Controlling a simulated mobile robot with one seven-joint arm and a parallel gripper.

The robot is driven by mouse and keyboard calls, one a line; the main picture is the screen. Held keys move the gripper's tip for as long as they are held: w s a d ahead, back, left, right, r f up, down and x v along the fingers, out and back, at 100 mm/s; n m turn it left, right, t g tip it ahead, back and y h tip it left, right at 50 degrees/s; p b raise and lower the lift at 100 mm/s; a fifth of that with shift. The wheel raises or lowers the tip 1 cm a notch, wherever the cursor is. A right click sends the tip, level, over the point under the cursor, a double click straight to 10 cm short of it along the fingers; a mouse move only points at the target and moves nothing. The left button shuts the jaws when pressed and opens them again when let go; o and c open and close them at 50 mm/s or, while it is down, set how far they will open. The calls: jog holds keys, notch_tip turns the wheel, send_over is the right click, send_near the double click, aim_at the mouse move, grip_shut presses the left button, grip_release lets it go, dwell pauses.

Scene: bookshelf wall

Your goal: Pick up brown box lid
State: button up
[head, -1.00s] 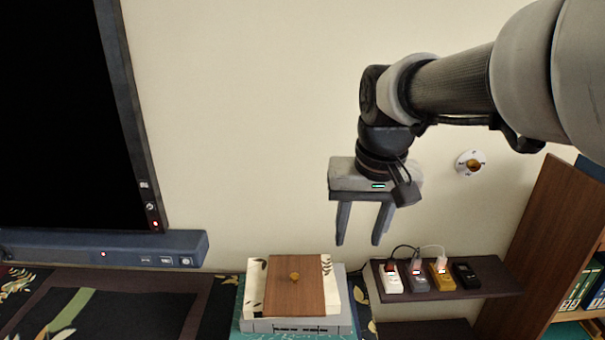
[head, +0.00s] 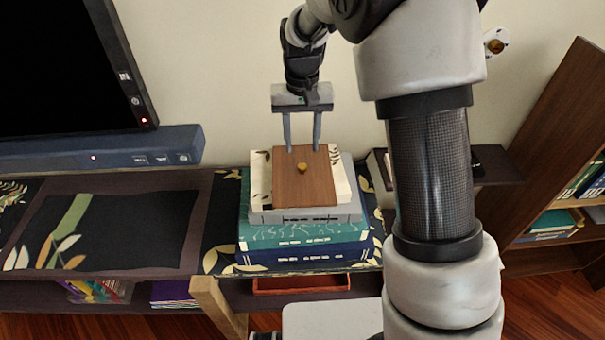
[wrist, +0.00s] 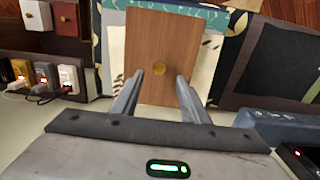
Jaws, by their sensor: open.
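The brown box lid (head: 304,183) is a flat wooden panel with a small gold knob (head: 302,168). My gripper (head: 302,150) is open and empty, pointing down at the wall-side edge of the lid. In the wrist view the lid (wrist: 163,48) and its knob (wrist: 158,69) show ahead of the fingers (wrist: 157,85), with the knob nearly in line with the gap between them. Whether the fingertips touch the lid, I cannot tell.
Grey, teal (head: 295,235) and blue books (head: 300,257) form the stack on a patterned shelf top. A screen (head: 60,65) with a blue bar (head: 100,150) stands left. My arm hides part of a small dark shelf (head: 497,165); chargers (wrist: 43,75) show in the wrist view.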

aim_at(302, 166)
jog(key=f, duration=0.8)
jog(key=shift+w, duration=0.25)
grip_shut()
